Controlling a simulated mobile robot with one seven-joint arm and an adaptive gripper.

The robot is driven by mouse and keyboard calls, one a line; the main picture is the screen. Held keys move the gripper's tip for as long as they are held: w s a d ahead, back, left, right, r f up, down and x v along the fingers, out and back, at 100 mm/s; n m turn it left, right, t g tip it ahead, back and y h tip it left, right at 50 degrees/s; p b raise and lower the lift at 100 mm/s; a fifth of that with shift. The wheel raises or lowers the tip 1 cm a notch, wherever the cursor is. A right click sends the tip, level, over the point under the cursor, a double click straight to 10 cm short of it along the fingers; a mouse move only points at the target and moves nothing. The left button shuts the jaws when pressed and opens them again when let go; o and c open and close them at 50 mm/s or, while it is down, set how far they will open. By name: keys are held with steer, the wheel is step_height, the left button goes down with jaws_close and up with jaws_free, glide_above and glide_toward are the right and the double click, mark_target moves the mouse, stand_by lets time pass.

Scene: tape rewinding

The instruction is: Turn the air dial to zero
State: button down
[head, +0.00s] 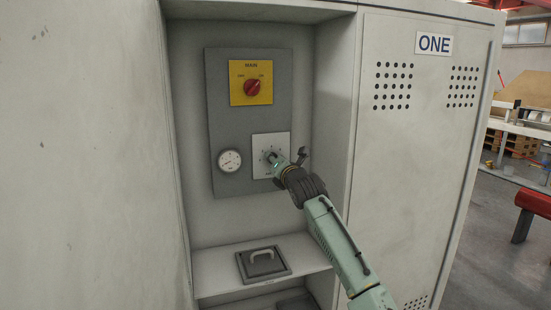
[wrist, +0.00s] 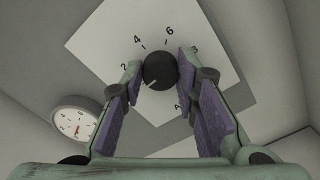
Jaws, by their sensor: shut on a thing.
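The air dial (wrist: 160,70) is a round black knob on a white square plate, which also shows in the head view (head: 262,141). Labels 2, 4 and 6 stand around its upper side in the wrist view, with another at right that looks like 8. A pale pointer line on the knob points to the lower left. No label is readable at that end. My gripper (wrist: 158,72) has its fingertips on both sides of the knob and is shut on it. In the head view my gripper (head: 273,160) hides most of the knob.
A pressure gauge (head: 229,161) is left of the dial plate. Above is a red main switch (head: 252,87) on a yellow plate (head: 237,97). Cabinet side walls flank the recess. A ledge (head: 213,270) below bears a grey hatch with a handle (head: 263,264).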

steer(key=shift+n+p, duration=0.3)
steer(key=shift+n, duration=0.4)
steer(key=c, duration=1.2)
jaws_free()
steer(key=shift+c, duration=0.2)
steer(key=v, duration=1.2)
